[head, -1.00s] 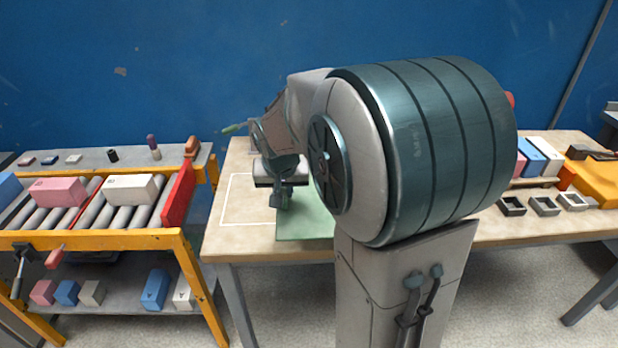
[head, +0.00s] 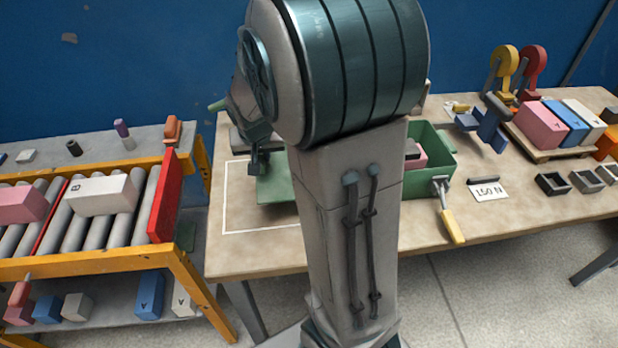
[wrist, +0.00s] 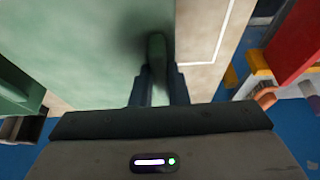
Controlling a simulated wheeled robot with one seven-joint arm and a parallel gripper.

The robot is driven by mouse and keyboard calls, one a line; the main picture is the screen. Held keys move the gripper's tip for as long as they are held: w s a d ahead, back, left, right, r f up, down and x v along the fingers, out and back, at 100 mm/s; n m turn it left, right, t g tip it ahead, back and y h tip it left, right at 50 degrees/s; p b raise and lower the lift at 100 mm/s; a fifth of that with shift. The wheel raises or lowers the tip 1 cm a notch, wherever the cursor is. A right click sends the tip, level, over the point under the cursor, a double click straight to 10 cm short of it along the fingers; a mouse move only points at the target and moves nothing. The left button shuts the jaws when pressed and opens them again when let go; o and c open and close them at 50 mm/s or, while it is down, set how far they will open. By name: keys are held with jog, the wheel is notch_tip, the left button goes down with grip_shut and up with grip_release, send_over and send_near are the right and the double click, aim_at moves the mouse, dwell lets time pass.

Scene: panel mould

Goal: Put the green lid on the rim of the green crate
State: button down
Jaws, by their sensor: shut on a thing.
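The flat green lid (head: 277,188) is over the left part of the table, partly hidden behind my arm. My gripper (head: 258,166) is shut on the lid's upright handle; the wrist view shows the fingers (wrist: 157,88) around the handle, with the lid (wrist: 75,50) filling much of that view. I cannot tell whether the lid touches the table. The green crate (head: 437,143) stands on the table to the right of the lid, its left part hidden by my arm. The crate is open at the top and a pink thing shows inside. A green wall (wrist: 15,95) shows at the wrist view's left edge.
A yellow-handled clamp (head: 447,212) hangs at the crate's front, beside a "150 N" card (head: 488,191). A blue fixture (head: 484,128) and coloured blocks (head: 540,125) stand to the right. A roller conveyor (head: 110,208) with a red end plate (head: 165,195) is at left. A white outline (head: 228,200) marks the table.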

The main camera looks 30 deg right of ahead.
notch_tip(320, 180, down, 9)
jog(key=shift+r, duration=0.2)
dwell(0.3)
jog(key=shift+f+b, duration=0.2)
jog(key=shift+b, duration=0.15)
jog(key=c, duration=1.4)
grip_release()
jog(key=shift+r, duration=0.1)
